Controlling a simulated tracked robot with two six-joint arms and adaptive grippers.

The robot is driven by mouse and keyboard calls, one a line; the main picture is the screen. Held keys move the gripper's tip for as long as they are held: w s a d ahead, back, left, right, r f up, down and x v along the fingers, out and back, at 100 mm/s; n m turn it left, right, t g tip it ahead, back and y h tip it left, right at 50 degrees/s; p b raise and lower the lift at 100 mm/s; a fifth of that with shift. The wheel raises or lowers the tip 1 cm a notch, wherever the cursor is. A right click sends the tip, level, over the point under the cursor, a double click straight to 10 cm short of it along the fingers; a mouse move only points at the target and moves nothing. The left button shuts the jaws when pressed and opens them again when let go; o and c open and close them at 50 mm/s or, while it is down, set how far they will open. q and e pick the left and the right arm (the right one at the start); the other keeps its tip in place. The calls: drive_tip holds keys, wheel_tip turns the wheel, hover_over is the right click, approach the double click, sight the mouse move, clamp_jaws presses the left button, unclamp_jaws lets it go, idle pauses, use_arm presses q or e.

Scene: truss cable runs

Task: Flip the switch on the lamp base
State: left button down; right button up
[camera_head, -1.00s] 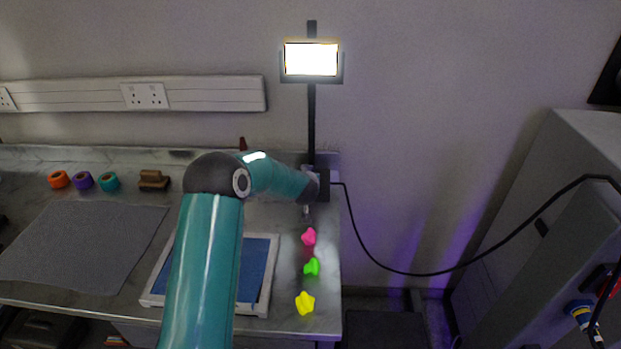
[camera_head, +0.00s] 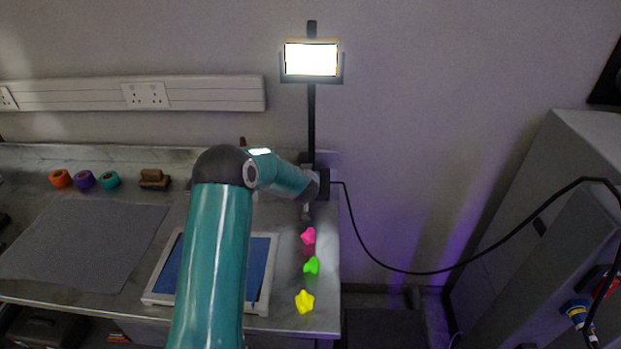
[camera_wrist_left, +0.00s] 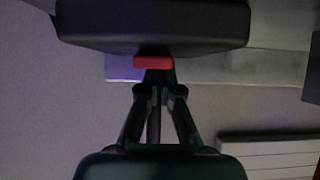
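The lamp has a brightly lit panel (camera_head: 311,60) on a dark upright pole (camera_head: 311,120) at the bench's back right corner. Its dark base (camera_head: 323,186) is partly hidden by my left arm's wrist in the head view. In the left wrist view the dark base (camera_wrist_left: 150,22) fills the top, with a red switch (camera_wrist_left: 154,62) on its near edge. My left gripper (camera_wrist_left: 154,76) has its fingertips together, right at the switch. They appear to touch it; the exact contact is hard to see. My right gripper is not in view.
Pink (camera_head: 308,236), green (camera_head: 311,266) and yellow (camera_head: 305,301) knobby pieces lie along the bench's right edge. A white-framed blue tray (camera_head: 262,270) is partly behind my arm. A black cable (camera_head: 420,274) runs right from the base to a grey cabinet (camera_head: 550,210).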

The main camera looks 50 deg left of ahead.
use_arm(q)
drive_tip(key=shift+s+d+f+b, duration=0.3)
drive_tip(key=shift+s+d+f, duration=0.05)
drive_tip(key=shift+s+d, duration=0.3)
drive_tip(key=shift+w+a+r+p, duration=0.1)
drive_tip(key=shift+r+p, duration=0.5)
drive_tip(key=shift+p, duration=0.1)
drive_tip(key=r+p, duration=0.2)
drive_tip(key=a+r+p, duration=0.1)
drive_tip(key=r, duration=0.1)
drive_tip(key=shift+w+r+p, duration=0.1)
drive_tip(key=shift+w+p, duration=0.25)
drive_tip(key=shift+p, duration=0.05)
drive_tip(key=shift+s+d+r+b, duration=0.15)
drive_tip(key=shift+d+r+b, duration=0.2)
drive_tip(key=shift+r+b, duration=0.15)
drive_tip(key=s+d+r, duration=0.3)
drive_tip(key=r, duration=0.4)
drive_tip(key=shift+s, duration=0.15)
